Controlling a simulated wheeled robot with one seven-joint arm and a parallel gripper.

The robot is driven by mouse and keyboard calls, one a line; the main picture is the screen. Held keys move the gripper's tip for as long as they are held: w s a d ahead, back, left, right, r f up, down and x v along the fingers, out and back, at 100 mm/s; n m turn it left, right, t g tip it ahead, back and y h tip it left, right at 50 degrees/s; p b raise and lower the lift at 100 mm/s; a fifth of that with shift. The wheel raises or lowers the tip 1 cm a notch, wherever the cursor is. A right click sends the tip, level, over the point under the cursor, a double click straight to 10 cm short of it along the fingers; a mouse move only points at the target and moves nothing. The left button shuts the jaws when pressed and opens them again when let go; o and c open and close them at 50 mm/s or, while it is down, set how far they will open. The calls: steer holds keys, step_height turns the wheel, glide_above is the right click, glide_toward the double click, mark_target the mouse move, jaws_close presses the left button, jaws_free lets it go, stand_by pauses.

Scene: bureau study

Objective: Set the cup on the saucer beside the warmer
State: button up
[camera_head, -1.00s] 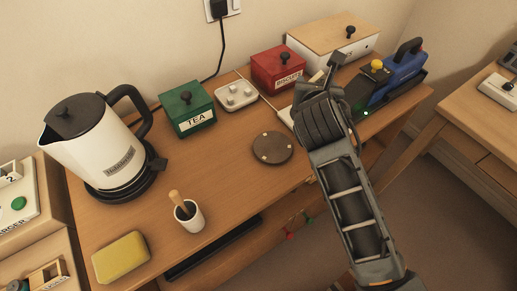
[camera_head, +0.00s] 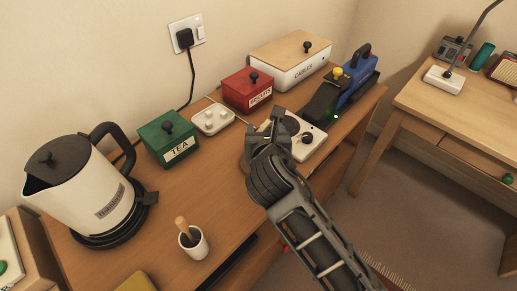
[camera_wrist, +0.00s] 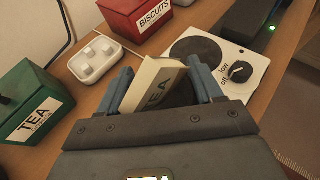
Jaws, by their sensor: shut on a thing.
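My gripper (camera_head: 268,128) is shut on a cream piece marked TEA (camera_wrist: 152,84), held between its blue fingers in the wrist view. The lower part is hidden, and I cannot tell whether it is the cup. The white warmer (camera_head: 310,143), with a dark round plate and a knob, is just right of my gripper; it also shows in the wrist view (camera_wrist: 259,76). A dark round disc, possibly the saucer (camera_head: 246,160), lies left of the warmer, mostly hidden by my gripper. I cannot tell whether the held piece touches it.
A green TEA box (camera_head: 168,140), white socket block (camera_head: 212,119), red BISCUITS box (camera_head: 248,90) and CABLES box (camera_head: 290,68) line the back. The kettle (camera_head: 90,195) stands left. A white pot with a stick (camera_head: 195,246) stands in front. Desk between is clear.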

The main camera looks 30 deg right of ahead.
steer(key=shift+w+a+f, duration=0.1)
steer(key=shift+a+f, duration=0.55)
steer(key=shift+a, duration=0.35)
steer(key=shift+f+b, duration=0.3)
steer(key=shift+f, duration=1.6)
steer(key=shift+f, duration=0.1)
steer(key=o, duration=1.1)
steer(key=v, duration=1.2)
steer(key=shift+d, duration=0.1)
